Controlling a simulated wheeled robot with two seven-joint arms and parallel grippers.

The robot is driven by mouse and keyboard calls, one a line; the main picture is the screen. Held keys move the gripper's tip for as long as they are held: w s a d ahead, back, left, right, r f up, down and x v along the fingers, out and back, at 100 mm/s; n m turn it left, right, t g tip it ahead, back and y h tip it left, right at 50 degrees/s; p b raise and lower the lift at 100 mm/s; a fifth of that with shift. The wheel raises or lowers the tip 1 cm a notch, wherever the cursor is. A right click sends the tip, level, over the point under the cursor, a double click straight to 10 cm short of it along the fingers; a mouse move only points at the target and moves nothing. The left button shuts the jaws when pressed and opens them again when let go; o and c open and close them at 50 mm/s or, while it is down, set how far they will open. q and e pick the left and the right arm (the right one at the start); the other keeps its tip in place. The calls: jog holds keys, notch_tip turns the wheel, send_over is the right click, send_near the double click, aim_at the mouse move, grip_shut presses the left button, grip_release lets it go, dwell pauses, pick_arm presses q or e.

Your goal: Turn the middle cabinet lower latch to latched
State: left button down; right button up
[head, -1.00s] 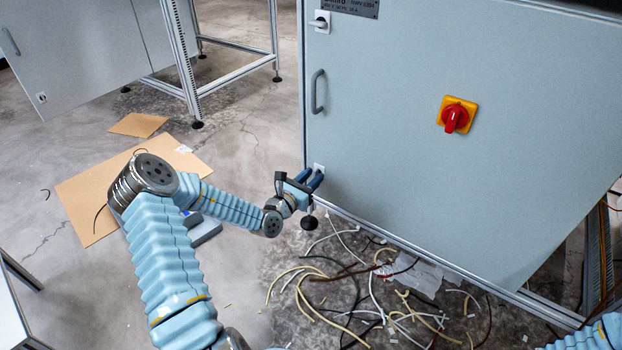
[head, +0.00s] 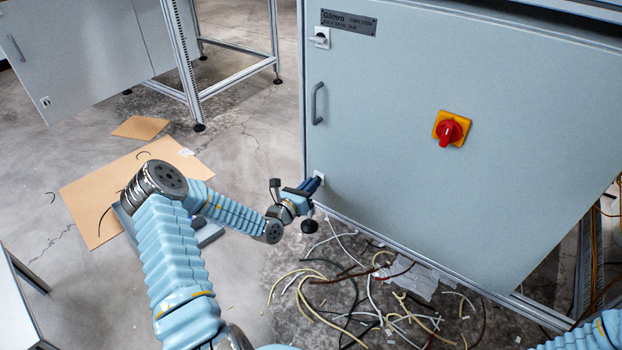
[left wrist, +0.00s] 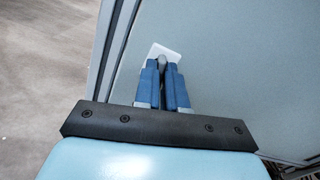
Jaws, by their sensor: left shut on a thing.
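The middle cabinet (head: 400,130) is a large pale grey-blue box with a closed door. Its lower latch is a small grey lever on a white plate (head: 319,176), low on the door's left edge. In the left wrist view the latch lever (left wrist: 161,60) shows between the blue fingertips, with its white plate behind. My left gripper (head: 315,184) is shut on this lever, its blue fingers pointing at the door. The fingers (left wrist: 164,72) hide most of the lever, so I cannot tell its exact angle. My right gripper is out of view.
The upper latch (head: 320,38), a grey door handle (head: 317,103) and a red rotary switch (head: 450,131) are on the same door. Loose cables (head: 370,300) litter the floor below. Cardboard (head: 85,200) lies at left, and another cabinet (head: 70,55) stands behind.

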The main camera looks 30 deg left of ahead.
pick_arm(q)
jog(key=shift+a+f+n+p, duration=0.1)
jog(key=shift+n+p, duration=1.95)
jog(key=shift+n, duration=1.65)
jog(key=shift+a+f+n+p, duration=0.1)
jog(key=shift+n+p, duration=1.9)
jog(key=shift+n, duration=1.7)
jog(key=c, duration=1.2)
grip_release()
jog(key=s+a, duration=0.1)
jog(key=s, duration=1.2)
jog(key=shift+s+p, duration=0.3)
jog(key=shift+s, duration=0.1)
